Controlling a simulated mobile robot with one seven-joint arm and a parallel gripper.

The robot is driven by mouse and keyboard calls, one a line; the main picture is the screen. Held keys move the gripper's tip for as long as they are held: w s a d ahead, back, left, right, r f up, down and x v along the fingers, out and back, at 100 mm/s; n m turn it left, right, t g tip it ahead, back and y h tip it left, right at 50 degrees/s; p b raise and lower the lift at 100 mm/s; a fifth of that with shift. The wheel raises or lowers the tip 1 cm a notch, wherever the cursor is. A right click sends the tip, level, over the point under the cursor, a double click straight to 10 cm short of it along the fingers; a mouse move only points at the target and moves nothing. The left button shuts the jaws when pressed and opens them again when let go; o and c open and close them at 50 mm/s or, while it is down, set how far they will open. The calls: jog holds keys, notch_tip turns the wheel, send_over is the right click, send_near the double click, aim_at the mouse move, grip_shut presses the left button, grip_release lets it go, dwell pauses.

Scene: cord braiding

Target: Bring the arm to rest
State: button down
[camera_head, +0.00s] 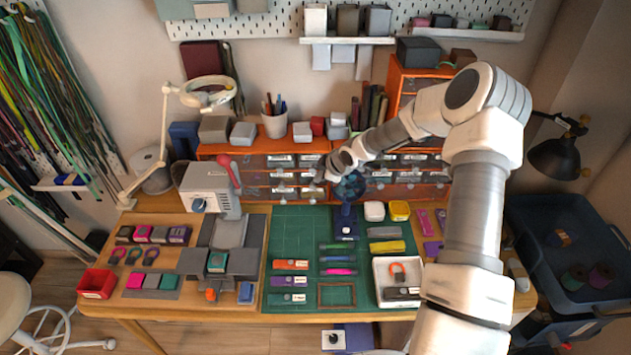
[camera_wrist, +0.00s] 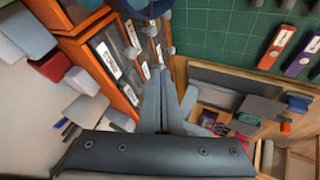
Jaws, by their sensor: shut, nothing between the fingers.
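My white arm rises from the lower right of the head view and bends over toward the back of the workbench. My gripper (camera_head: 322,174) is at the front of the orange drawer units, above the back of the green cutting mat (camera_head: 291,230). In the wrist view the grey fingers of my gripper (camera_wrist: 163,75) are together with nothing between them. The orange drawer unit (camera_wrist: 86,41) shows close by on the left of that view. A dark blue device (camera_head: 346,222) stands just right of my gripper in the head view.
A grey machine with a red lever (camera_head: 205,186) stands left of my gripper. A white tray (camera_head: 381,297) and a red bin (camera_head: 97,283) sit near the front edge. A magnifier lamp (camera_head: 206,92) stands at the left. A black lamp (camera_head: 558,157) and blue bin (camera_head: 540,212) are at right.

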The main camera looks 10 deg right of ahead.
jog(key=s+d+r+m+g+h, duration=0.1)
jog(key=s+d+r+m+h, duration=0.2)
jog(key=s+r, duration=0.8)
jog(key=s+d+r+m+g+h, duration=0.1)
jog(key=s+d+r+m+h, duration=0.2)
jog(key=s+r, duration=0.85)
jog(key=s+a+r+m+y, duration=0.1)
jog(key=s+a+r+m, duration=0.2)
jog(key=s, duration=0.6)
jog(key=s+a+r+m+y, duration=0.2)
jog(key=s+a+r+m, duration=0.2)
jog(key=s, duration=0.4)
jog(key=shift+s+a+r+m+t, duration=0.3)
jog(key=shift+s+a+r+t, duration=0.15)
jog(key=shift+a, duration=0.45)
jog(key=shift+w, duration=0.15)
